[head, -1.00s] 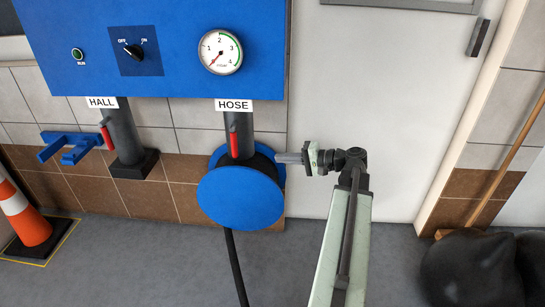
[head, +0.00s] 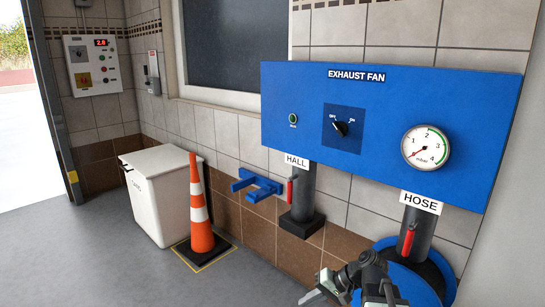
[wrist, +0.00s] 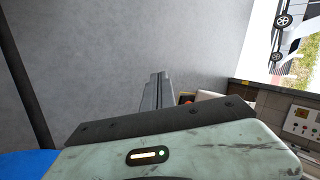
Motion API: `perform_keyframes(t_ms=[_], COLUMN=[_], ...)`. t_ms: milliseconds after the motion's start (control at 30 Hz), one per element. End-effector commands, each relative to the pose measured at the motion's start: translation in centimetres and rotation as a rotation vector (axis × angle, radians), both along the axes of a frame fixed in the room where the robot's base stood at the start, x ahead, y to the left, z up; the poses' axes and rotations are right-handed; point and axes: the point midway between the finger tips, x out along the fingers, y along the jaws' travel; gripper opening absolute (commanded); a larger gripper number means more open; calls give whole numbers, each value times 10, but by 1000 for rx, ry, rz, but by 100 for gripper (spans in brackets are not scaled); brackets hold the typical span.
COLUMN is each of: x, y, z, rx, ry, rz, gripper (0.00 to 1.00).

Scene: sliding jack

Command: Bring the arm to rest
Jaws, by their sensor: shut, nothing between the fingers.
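My gripper (head: 310,297) shows at the bottom of the head view, pointing left, in front of the blue hose reel (head: 412,285). In the wrist view its two grey fingers (wrist: 157,92) lie together, shut and empty, over the grey floor. Part of my arm is cut off by the lower edge of the head view. The fingers touch nothing that I can see.
The blue exhaust fan panel (head: 300,145) is on the wall, with a gauge (head: 426,148) and a knob (head: 341,128). A blue bracket (head: 257,187), an orange cone (head: 201,220) and a white bin (head: 158,198) are to the left. The floor (head: 110,275) in front is clear.

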Motion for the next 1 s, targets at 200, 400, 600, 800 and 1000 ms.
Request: perform_keyframes(t_ms=[200,400,600,800,1000], x=[-39,-53,-53,-52,-52], y=[21,-51,-58,-58,-58], z=[-49,-65,-4,63,158], rx=[-382,-717,-755,-754,-753], ry=[56,103,111,111,110], rz=[163,155,148,148,149], gripper=[0,0,0,0,0])
